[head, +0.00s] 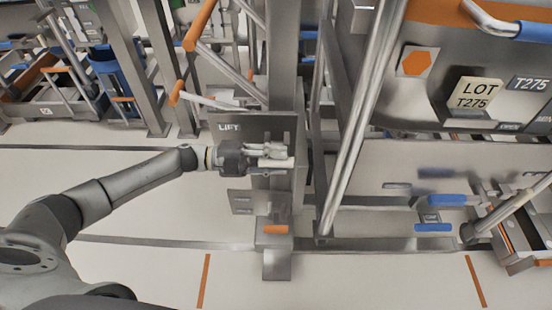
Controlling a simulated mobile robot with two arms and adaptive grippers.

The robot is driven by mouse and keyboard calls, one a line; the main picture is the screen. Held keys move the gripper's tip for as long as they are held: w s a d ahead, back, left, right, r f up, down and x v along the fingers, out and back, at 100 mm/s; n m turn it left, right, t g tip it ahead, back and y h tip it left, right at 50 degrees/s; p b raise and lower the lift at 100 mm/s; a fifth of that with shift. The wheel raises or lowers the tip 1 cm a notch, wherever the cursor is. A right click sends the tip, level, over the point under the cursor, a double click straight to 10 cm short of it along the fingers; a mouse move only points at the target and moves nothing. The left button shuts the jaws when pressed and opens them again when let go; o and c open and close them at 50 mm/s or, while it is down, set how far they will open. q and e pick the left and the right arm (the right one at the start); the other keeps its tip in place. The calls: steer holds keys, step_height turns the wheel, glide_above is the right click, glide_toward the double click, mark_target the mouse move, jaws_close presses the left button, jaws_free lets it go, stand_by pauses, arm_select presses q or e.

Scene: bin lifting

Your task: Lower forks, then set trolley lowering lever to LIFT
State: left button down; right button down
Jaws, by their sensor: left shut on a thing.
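My left arm reaches in from the left, and its gripper (268,156) is shut on a pale lever (279,163) in front of the trolley's column. The lever's pale end shows among the fingers; the rest is hidden by the gripper. Just behind is a grey plate (229,128) marked LIFT, with the gripper below and to the right of that word. The trolley column (286,75) stands upright behind the plate. I cannot tell which parts are the forks or how high they are. My right gripper is not in view.
A large metal bin (450,75) labelled LOT T275 fills the upper right, with a slanted steel bar (362,120) before it. Orange-gripped handles (200,25) stick out above the plate. Pale floor (150,265) with orange marks is clear in front.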

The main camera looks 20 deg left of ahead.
arm_select(q)
steer(key=shift+w+r, duration=0.1)
steer(key=shift+r, duration=0.05)
steer(key=c, duration=1.4)
jaws_free()
steer(key=shift+a, duration=0.1)
steer(key=v, duration=1.2)
